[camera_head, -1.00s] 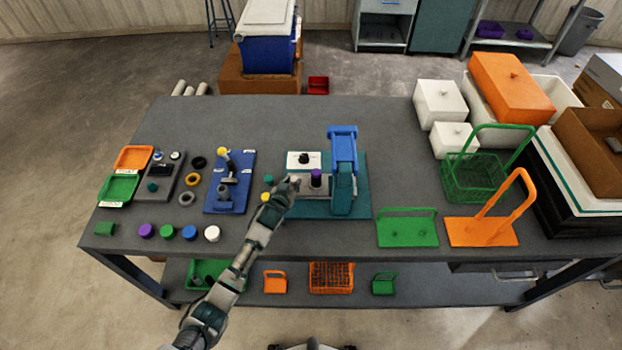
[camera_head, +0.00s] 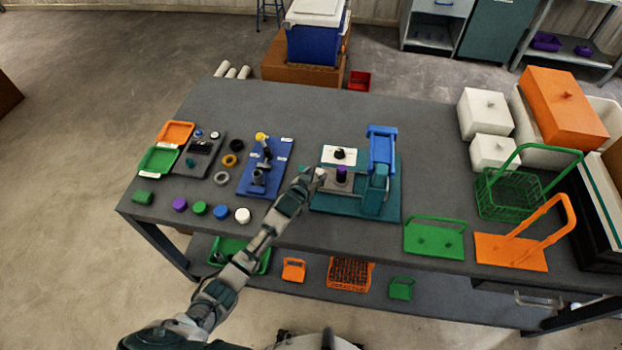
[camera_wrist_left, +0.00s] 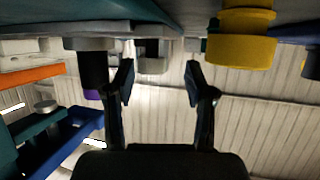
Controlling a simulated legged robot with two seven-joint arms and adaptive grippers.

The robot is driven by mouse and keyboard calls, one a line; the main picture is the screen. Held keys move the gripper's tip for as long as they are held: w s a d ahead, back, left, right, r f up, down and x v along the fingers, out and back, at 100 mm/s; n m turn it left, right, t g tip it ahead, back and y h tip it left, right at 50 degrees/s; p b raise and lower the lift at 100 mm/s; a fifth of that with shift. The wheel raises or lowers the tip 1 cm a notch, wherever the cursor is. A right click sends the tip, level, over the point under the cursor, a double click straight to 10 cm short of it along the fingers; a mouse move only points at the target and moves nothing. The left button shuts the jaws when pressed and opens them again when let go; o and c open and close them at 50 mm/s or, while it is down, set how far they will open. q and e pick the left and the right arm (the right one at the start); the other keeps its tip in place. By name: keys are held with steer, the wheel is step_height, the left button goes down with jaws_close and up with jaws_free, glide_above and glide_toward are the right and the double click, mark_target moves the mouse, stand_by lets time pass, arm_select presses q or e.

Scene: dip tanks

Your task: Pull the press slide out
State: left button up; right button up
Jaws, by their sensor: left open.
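The press stands mid-table on a teal base (camera_head: 330,204) with a blue lever frame (camera_head: 382,150). Its grey slide (camera_head: 325,181) carries a dark piece with a purple top (camera_head: 341,173), which also shows in the left wrist view (camera_wrist_left: 91,72). My left gripper (camera_head: 315,175) is at the slide's left end. In the left wrist view its fingers (camera_wrist_left: 159,75) are apart. A grey round end (camera_wrist_left: 152,57) shows in the gap beyond the fingertips; I cannot tell whether they touch it. My right gripper is out of view.
A white box with a black knob (camera_head: 339,155) stands behind the slide. A blue board (camera_head: 250,185) with a small fixture lies left of the gripper. A green stand (camera_head: 434,238) and an orange stand (camera_head: 510,251) lie right. The table behind the press is clear.

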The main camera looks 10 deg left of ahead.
arm_select(q)
steer(key=v, duration=1.1)
steer(key=shift+s+a, duration=0.25)
steer(key=shift+s, duration=0.05)
steer(key=shift+d, duration=0.2)
